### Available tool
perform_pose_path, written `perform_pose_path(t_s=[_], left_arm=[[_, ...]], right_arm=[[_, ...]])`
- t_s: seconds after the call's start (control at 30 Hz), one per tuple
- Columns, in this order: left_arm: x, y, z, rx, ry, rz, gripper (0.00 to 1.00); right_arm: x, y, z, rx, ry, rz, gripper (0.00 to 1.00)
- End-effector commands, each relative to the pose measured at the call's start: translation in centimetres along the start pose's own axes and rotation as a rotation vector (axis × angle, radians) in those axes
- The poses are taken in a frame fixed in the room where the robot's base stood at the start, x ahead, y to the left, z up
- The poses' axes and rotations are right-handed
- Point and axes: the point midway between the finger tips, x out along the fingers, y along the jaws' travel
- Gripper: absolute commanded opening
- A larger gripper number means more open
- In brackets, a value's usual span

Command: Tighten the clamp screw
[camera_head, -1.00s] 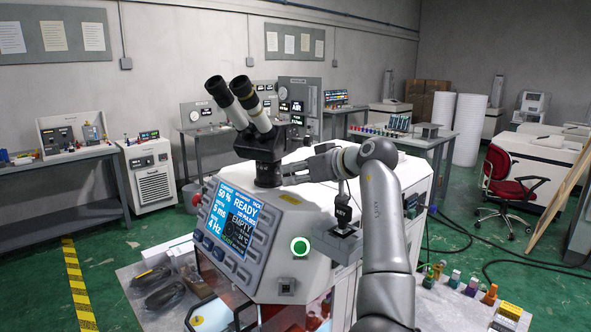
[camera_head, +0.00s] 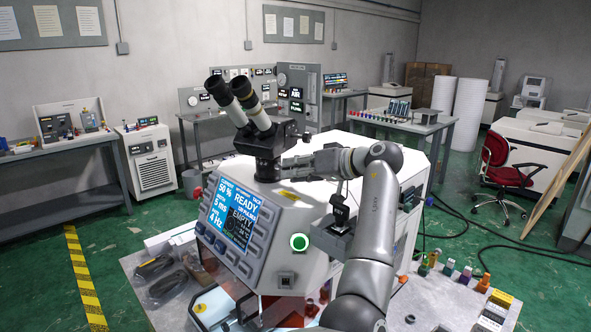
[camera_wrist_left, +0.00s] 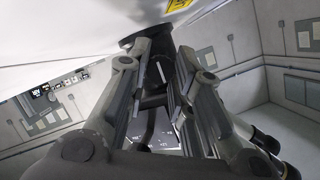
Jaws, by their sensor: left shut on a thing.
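The microscope (camera_head: 262,138), with two black-and-white eyepieces, stands on top of the white laser machine (camera_head: 322,238). My left gripper (camera_head: 286,167) reaches the dark lower right side of the microscope from the right. In the left wrist view, the fingers (camera_wrist_left: 163,62) lie on either side of a dark part (camera_wrist_left: 155,85) under the machine's white surface and are shut on it. This part appears to be the clamp screw, but the fingers hide most of it. Its turn or tightness cannot be told. My right gripper is not in view.
The machine's screen (camera_head: 232,217) reads READY and EMPTY, beside a green-lit button (camera_head: 299,242). A small black block on a grey stand (camera_head: 340,212) is close to my arm. Small coloured items (camera_head: 449,267) lie to the right. Green floor (camera_head: 130,220) is open at left.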

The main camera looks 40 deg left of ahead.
Motion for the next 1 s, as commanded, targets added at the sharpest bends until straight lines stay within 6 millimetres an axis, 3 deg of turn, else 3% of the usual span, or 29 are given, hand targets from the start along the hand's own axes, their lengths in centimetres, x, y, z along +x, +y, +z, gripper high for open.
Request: perform_pose_path(t_s=[0.2, 0.23, 0.4, 0.77, 1.0], left_arm=[[0.0, 0.0, 0.0, 0.001, 0.0, 0.001, 0.0], [0.0, 0.0, 0.0, 0.0, 0.0, 0.001, 0.25], [0.0, 0.0, 0.0, 0.0, 0.0, 0.001, 0.44], [-0.4, 0.0, 0.0, -0.001, 0.0, 0.001, 0.44], [-4.5, 0.1, -0.1, 0.0, 0.002, 0.003, 0.44]], right_arm=[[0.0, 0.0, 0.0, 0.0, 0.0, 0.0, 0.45], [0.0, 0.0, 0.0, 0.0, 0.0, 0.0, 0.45], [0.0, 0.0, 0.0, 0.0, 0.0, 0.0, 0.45], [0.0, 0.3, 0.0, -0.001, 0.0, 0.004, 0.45], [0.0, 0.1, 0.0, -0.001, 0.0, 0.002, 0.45]])
